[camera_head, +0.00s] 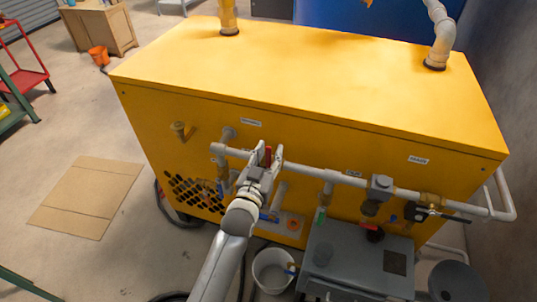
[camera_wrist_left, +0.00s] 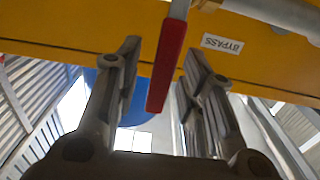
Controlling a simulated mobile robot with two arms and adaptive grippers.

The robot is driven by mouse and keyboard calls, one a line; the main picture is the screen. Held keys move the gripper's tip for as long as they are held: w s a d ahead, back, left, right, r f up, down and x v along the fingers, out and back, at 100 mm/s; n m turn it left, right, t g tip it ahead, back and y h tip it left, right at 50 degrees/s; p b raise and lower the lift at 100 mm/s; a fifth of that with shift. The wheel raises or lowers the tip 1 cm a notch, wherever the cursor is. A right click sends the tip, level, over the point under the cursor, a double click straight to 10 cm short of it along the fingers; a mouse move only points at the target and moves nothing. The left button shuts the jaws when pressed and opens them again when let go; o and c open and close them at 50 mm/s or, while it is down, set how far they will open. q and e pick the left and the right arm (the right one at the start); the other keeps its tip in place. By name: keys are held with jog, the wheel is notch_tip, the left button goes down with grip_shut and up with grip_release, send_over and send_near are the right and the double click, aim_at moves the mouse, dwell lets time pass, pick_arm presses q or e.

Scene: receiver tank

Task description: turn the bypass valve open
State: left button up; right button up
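The bypass valve's red lever handle (camera_wrist_left: 167,65) hangs between the two fingers of my left gripper (camera_wrist_left: 163,62) in the left wrist view. A white BYPASS label (camera_wrist_left: 222,43) is on the yellow panel beside it. The fingers are spread, with a gap showing on both sides of the handle. In the head view my left gripper (camera_head: 264,160) is at the pipe on the front of the yellow tank cabinet, with a sliver of the red handle (camera_head: 267,156) between its fingers. The valve body is mostly hidden behind the gripper. My right gripper is not in view.
The yellow cabinet (camera_head: 330,75) fills the middle. A pale pipe (camera_head: 345,179) with several fittings runs along its front. A grey box unit (camera_head: 355,262) and a white bucket (camera_head: 272,270) stand below. Flat cardboard (camera_head: 87,197) lies on the open floor at left.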

pick_arm(q)
jog(key=shift+c, duration=0.6)
grip_shut()
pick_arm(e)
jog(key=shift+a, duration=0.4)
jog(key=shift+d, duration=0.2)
